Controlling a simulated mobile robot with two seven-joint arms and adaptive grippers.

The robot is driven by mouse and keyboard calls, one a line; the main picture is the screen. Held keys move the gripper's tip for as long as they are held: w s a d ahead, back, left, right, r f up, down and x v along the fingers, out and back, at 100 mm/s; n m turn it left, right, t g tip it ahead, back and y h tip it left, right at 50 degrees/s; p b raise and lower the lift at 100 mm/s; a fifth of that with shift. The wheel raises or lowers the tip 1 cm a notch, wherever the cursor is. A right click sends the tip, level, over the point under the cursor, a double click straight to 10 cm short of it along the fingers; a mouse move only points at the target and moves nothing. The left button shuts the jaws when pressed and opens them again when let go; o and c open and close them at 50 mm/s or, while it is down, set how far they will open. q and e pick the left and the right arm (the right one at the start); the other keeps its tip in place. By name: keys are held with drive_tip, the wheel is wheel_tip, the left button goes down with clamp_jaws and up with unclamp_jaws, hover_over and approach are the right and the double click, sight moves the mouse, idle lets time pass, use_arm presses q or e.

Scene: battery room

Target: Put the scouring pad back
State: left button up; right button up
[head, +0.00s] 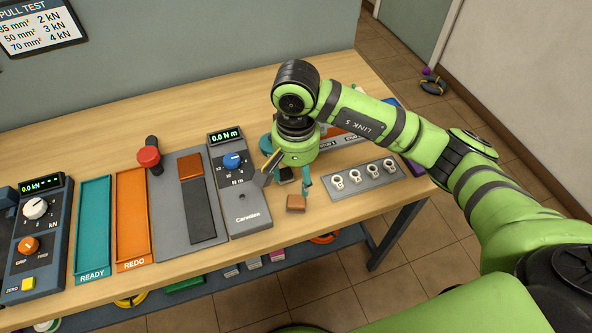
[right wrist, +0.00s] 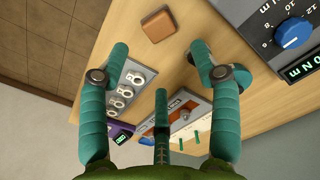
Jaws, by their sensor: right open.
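A small brown block (head: 295,202), which looks like the scouring pad, lies flat on the wooden bench near its front edge. It also shows in the right wrist view (right wrist: 158,26), just beyond my fingertips. My right gripper (head: 285,186) is open and points down close behind the block. In the right wrist view its teal fingers (right wrist: 159,50) are spread wide with nothing between their tips, and the block lies apart from them. My left gripper is out of view. A similar orange-brown block (head: 190,166) lies at the top of a dark strip on a grey plate.
A torque tester (head: 252,208) stands left of the gripper. A grey rack with several lugs (head: 362,180) lies to the right. Teal READY (head: 92,230) and orange REDO (head: 131,220) trays lie further left. Dark items beneath the gripper are partly hidden. Bare bench surrounds the brown block.

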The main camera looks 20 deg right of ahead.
drive_tip(key=shift+r, duration=1.3)
